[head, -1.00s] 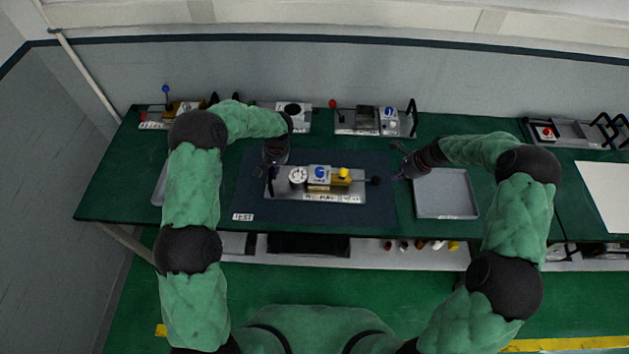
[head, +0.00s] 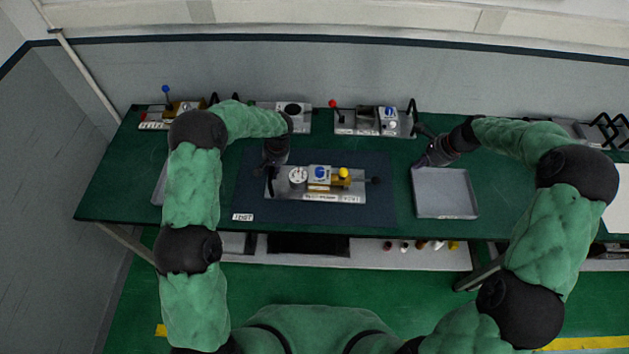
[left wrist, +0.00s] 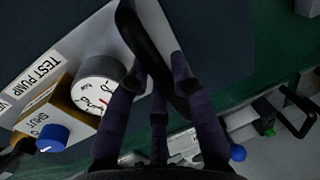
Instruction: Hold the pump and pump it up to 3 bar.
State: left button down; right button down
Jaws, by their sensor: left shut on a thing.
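The test pump (head: 280,190) lies on a dark mat (head: 300,215) in the head view. It has a round white gauge (head: 298,175), a blue knob (head: 319,172), a yellow knob (head: 344,172) and a black-ended lever (head: 376,181) at its right. My left gripper (head: 270,172) is shut on the black handle (left wrist: 150,50) at the pump's left end. In the left wrist view the gauge (left wrist: 95,92) shows a red mark, but I cannot read its value. My right gripper (head: 418,147) is open and empty, right of the lever and apart from it, above the tray's back left corner.
A grey tray (head: 445,193) stands on the green table right of the mat. Several metal units stand along the back edge, one with a red-topped lever (head: 333,104) and one with a blue-topped lever (head: 166,89).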

pick_arm(q)
jog(key=shift+s+f, duration=0.1)
jog(key=shift+f, duration=0.05)
jog(key=c, duration=1)
grip_release()
notch_tip(320, 180, up, 12)
jog(key=d, duration=0.2)
jog(key=shift+d, duration=0.2)
